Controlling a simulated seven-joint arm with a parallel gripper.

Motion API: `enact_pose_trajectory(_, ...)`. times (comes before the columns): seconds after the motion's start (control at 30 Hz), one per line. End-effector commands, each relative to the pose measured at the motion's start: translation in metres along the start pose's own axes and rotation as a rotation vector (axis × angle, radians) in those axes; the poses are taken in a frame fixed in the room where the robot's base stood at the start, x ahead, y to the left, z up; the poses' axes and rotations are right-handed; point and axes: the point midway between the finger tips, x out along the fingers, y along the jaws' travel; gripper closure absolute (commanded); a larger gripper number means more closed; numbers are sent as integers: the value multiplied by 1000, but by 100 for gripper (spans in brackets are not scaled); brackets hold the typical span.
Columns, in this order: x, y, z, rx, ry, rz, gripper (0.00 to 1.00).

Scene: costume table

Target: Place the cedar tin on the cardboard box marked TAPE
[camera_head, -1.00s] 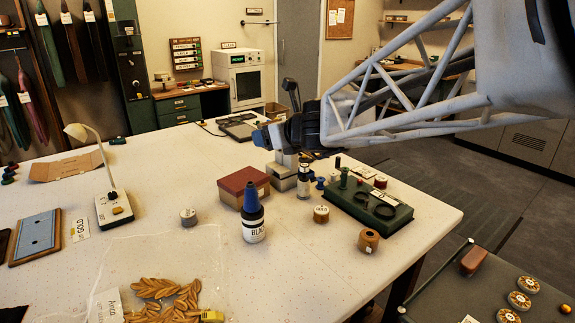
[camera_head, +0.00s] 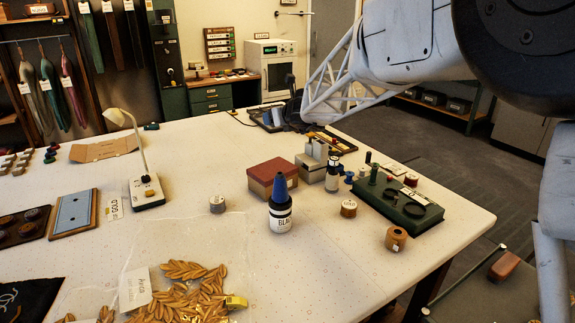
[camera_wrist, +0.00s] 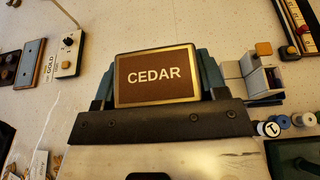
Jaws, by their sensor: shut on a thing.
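The cedar tin (camera_wrist: 157,76), a brown face with a gold rim and white CEDAR lettering, fills the middle of the wrist view. My gripper (camera_wrist: 157,90) is shut on it, with a blue-grey finger on each side. In the head view my gripper (camera_head: 297,114) is a dark shape at the back of the table, and I cannot make out the tin there. A box with a dark red top and tan sides (camera_head: 278,171) stands mid-table, nearer the camera than my gripper. No TAPE lettering is readable in either view, so I cannot confirm which box bears it.
A blue-capped bottle (camera_head: 281,212) stands in front of the red-topped box. A grey block device (camera_head: 312,166), spools (camera_head: 396,238) and a green tray (camera_head: 398,202) are to its right. A lamp (camera_head: 146,189) stands left. Table between lamp and box is mostly clear.

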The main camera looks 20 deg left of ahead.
Motion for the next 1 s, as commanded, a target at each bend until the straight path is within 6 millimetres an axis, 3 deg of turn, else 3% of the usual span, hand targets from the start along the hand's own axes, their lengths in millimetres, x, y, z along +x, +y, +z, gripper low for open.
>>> enact_pose_trajectory(0.2, 40, -4, -2, 4, 5, -8, 59)
enact_pose_trajectory(0.5, 72, -8, -8, 8, 11, -17, 59)
enact_pose_trajectory(0.8, 85, -7, -43, 8, 10, -16, 59)
enact_pose_trajectory(1.0, 88, -7, -52, 7, 10, -17, 59)
